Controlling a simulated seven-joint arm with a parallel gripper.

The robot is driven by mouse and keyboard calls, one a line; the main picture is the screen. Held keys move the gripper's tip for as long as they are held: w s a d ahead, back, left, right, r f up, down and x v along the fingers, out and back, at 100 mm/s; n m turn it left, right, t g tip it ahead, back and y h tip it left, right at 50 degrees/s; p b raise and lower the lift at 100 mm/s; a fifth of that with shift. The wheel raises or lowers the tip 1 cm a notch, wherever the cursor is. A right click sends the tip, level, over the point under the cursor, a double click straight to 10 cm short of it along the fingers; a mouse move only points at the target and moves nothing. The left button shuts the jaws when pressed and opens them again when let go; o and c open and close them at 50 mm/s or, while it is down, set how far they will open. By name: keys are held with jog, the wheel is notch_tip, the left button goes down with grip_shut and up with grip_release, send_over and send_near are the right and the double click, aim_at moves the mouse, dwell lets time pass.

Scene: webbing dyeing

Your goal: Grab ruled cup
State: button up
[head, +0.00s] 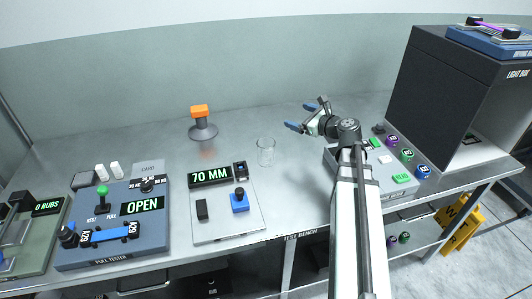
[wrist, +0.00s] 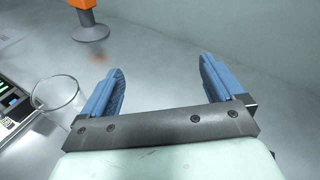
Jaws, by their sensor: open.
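The ruled cup (head: 266,152) is a clear, glass-like cup standing upright on the metal bench near the middle. It also shows at the left of the wrist view (wrist: 58,97), outside my jaws. My gripper (head: 304,116) is open and empty, with blue fingers apart, to the right of and above the cup in the head view. In the wrist view the fingers (wrist: 163,85) have only bare bench and wall between them. Any marks on the cup are too small to make out.
An orange-topped grey stand (head: 203,124) is left of the cup. A gauge panel reading 70 MM (head: 222,212) lies in front left of it. A blue pull tester (head: 112,228) is further left. A button panel (head: 372,167) and a dark light box (head: 445,100) stand right. Bench behind the cup is clear.

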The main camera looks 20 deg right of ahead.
jog(key=s+a+n+g+y, duration=0.1)
jog(key=s+a+y, duration=0.25)
jog(key=a, duration=0.25)
jog(key=s+a+g+y, duration=0.1)
jog(key=s+a+y, duration=0.2)
jog(key=a+y, duration=0.15)
jog(key=h, duration=0.1)
send_near(259, 143)
jog(key=shift+x, duration=2.05)
jog(key=shift+w, duration=0.15)
jog(key=shift+x, duration=2.4)
jog(key=shift+c, duration=0.3)
jog(key=c, duration=1)
